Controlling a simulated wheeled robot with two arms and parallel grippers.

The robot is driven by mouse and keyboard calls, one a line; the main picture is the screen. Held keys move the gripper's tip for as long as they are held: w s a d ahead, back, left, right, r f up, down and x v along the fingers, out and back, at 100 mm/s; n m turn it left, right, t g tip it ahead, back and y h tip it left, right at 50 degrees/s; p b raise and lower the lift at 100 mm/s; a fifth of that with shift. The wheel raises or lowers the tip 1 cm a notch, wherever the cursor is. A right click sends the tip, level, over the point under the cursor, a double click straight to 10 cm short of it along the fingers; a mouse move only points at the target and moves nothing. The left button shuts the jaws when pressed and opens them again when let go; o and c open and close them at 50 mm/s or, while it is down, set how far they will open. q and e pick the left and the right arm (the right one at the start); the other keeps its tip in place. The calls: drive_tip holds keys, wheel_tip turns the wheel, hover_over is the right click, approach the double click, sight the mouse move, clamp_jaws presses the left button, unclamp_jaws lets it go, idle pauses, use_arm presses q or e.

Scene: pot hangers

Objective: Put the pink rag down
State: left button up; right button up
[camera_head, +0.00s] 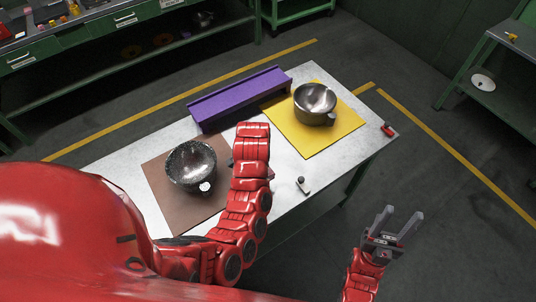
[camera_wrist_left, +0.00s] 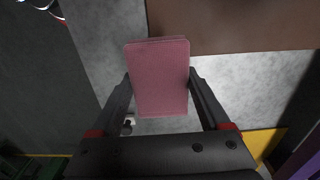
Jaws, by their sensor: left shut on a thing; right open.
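The pink rag (camera_wrist_left: 160,75) is a flat, rectangular pad in the left wrist view. My left gripper (camera_wrist_left: 162,92) is shut on it, with one dark finger at each side. Behind the rag are the grey-white tabletop (camera_wrist_left: 100,40) and the brown mat (camera_wrist_left: 240,25); I cannot tell how high above the table it is. In the head view my left arm hides the left gripper and nearly all of the rag. My right gripper (camera_head: 397,226) is open and empty, off the table's front right side.
On the table (camera_head: 285,215), a speckled bowl-like pot (camera_head: 191,165) stands on the brown mat (camera_head: 160,195). A steel pot (camera_head: 315,104) stands on a yellow mat (camera_head: 318,142). A purple rack (camera_head: 240,98) lies at the back. A small knobbed item (camera_head: 303,186) lies near the front edge.

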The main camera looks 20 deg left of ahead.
use_arm(q)
drive_tip(key=w+b, duration=0.2)
drive_tip(key=w+f+b, duration=0.1)
drive_tip(key=w, duration=0.2)
drive_tip(key=w+b, duration=0.2)
drive_tip(key=shift+w+a+f+b, duration=0.15)
drive_tip(key=shift+w+f+b, duration=0.2)
drive_tip(key=w, duration=0.3)
drive_tip(key=shift+w+r+p, duration=0.2)
drive_tip(key=shift+r+p, duration=0.15)
drive_tip(key=shift+r, duration=0.05)
drive_tip(key=shift+w+a+f+p, duration=0.15)
drive_tip(key=shift+w+p, duration=0.15)
drive_tip(key=shift+w, duration=0.5)
drive_tip(key=shift+f+p, duration=0.3)
drive_tip(key=shift+f, duration=0.05)
wheel_tip(320, 180, down, 2)
drive_tip(key=shift+s+f, duration=0.1)
drive_tip(key=shift+f, duration=0.1)
drive_tip(key=shift+f+p, duration=0.2)
drive_tip(key=shift+p, duration=0.1)
drive_tip(key=shift+f, duration=0.1)
